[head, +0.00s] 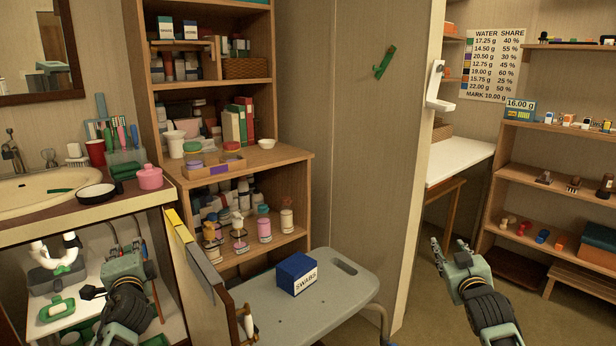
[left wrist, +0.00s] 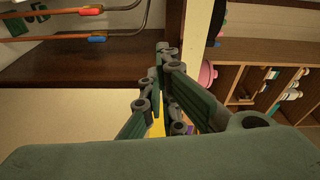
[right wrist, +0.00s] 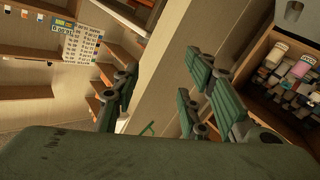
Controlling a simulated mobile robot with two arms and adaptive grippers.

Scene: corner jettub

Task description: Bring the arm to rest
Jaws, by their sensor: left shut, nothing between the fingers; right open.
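My left gripper (head: 122,262) is in the lower left of the head view, in front of the open cabinet under the sink. Its fingers are shut together with nothing between them, and the left wrist view shows the fingertips meeting (left wrist: 165,60). My right gripper (head: 452,255) is at the right of the head view, in free space between the grey stool and the right-hand shelves. Its fingers are spread and empty in the right wrist view (right wrist: 160,95).
A grey stool (head: 335,315) carries a blue swabs box (head: 297,274). The open cabinet door (head: 195,262) stands close to the right of my left gripper. The sink counter (head: 100,208) is above it. A partition wall (head: 385,150) stands between the shelf unit and the white table (head: 458,158).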

